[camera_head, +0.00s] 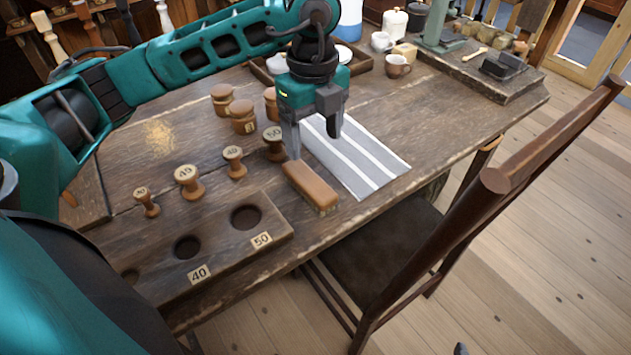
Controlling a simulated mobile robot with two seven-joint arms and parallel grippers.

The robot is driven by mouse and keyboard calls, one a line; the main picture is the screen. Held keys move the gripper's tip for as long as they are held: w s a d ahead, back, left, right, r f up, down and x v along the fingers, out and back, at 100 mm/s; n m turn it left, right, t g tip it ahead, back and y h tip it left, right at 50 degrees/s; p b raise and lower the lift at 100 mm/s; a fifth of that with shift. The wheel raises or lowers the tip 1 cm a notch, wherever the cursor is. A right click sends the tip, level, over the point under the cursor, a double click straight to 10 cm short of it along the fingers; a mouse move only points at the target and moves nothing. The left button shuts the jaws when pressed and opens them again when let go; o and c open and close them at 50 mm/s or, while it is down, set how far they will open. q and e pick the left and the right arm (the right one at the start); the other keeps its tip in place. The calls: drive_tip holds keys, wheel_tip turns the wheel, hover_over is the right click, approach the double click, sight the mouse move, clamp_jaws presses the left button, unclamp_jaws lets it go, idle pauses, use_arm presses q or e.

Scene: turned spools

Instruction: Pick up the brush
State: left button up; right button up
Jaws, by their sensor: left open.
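The brush (311,187) has an orange-brown wooden back with bristles low at its near end. It lies on the wooden table, at the left edge of a grey-and-white striped cloth. My left gripper (311,148) points down over the far end of the brush, with its fingers apart. One finger comes down at the brush's far left end, and the other stands over the cloth. I cannot tell whether the left finger touches the brush.
Several turned spools, one a marked spool (187,181), stand left of the brush. A wooden block with round holes (215,240) lies at the table's near edge. The striped cloth (362,160) lies right of the gripper. A mug (397,66) stands behind. A chair (480,200) stands against the right side.

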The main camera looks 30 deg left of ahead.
use_arm(q)
drive_tip(key=f+b, duration=0.1)
drive_tip(key=f, duration=0.6)
drive_tip(key=shift+a+f, duration=0.1)
drive_tip(key=shift+a, duration=0.1)
drive_tip(key=f, duration=0.3)
drive_tip(key=f+b, duration=0.1)
drive_tip(key=f, duration=0.1)
drive_tip(key=shift+a+f, duration=0.15)
drive_tip(key=shift+a, duration=0.2)
drive_tip(key=c, duration=1.1)
wheel_tip(320, 180, up, 15)
drive_tip(key=p, duration=0.3)
wheel_tip(320, 180, up, 5)
hover_over(309, 178)
